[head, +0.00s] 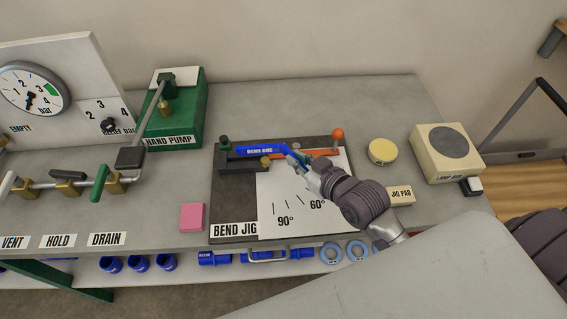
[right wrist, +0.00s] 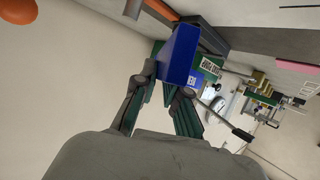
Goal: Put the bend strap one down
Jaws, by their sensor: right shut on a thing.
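The blue bend strap one (head: 262,150) has a white label on it. It lies lengthwise along the dark fixture of the bend jig (head: 230,200), beside the orange lever (head: 322,153). My right gripper (head: 296,158) is shut on the strap's right end, which its fingers partly hide. In the right wrist view the blue strap (right wrist: 178,55) sits between the fingers of my right gripper (right wrist: 168,82). I cannot tell whether the strap touches the jig. My left gripper is in neither view.
A pink block (head: 192,217) lies left of the jig. A yellow disc (head: 382,151), the jig pad label (head: 401,195) and a cream lamp box (head: 447,152) are to the right. The green hand pump (head: 180,115) stands behind left. Blue fittings (head: 138,263) sit on a lower shelf.

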